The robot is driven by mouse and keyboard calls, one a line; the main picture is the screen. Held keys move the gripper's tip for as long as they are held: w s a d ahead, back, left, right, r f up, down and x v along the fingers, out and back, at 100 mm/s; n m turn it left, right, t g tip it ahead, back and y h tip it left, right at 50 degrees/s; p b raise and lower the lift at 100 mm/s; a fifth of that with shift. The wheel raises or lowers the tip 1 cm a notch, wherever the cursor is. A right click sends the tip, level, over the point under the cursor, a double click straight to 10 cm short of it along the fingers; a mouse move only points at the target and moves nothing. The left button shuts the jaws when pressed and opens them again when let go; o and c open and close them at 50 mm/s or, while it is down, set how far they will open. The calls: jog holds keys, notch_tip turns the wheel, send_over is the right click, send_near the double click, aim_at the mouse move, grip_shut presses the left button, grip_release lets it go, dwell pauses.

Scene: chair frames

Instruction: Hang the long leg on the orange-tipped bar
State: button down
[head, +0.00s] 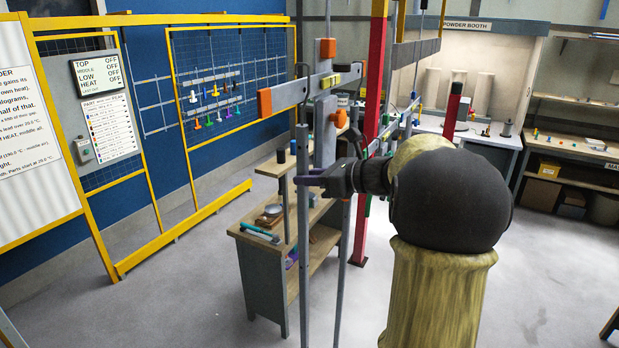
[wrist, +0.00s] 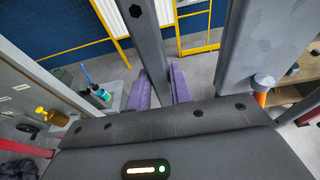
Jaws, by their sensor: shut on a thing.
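My gripper (head: 318,178) has purple fingers and is shut on the long leg (head: 303,220), a slim grey bar. The leg stands close to upright, with its top a little below the rack's bars and its lower end cut off by the frame. In the wrist view the leg (wrist: 150,45) passes between the purple fingers (wrist: 163,88) and has a dark hole near the upper edge. The orange-tipped bar (head: 286,95) is a grey crossbar above and left of my gripper, its orange end facing left. The leg is apart from that tip.
More orange ends show on the rack, including an orange knob (head: 338,117) close above my gripper. A red post (head: 376,60) stands behind. A workbench (head: 262,250) with small tools is below left. A yellow-framed rack (head: 230,80) lines the blue wall. Floor at left is clear.

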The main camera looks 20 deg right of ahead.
notch_tip(320, 180, down, 2)
jog(key=shift+f+b, duration=0.15)
jog(key=shift+b, duration=0.85)
jog(key=c, duration=1.2)
grip_release()
jog(key=shift+o, duration=0.2)
jog(key=shift+f, duration=0.1)
jog(key=shift+s+d, duration=0.15)
jog(key=p+v, duration=0.1)
jog(key=v, duration=0.6)
jog(key=shift+s+d, duration=0.15)
jog(key=shift+s, duration=0.2)
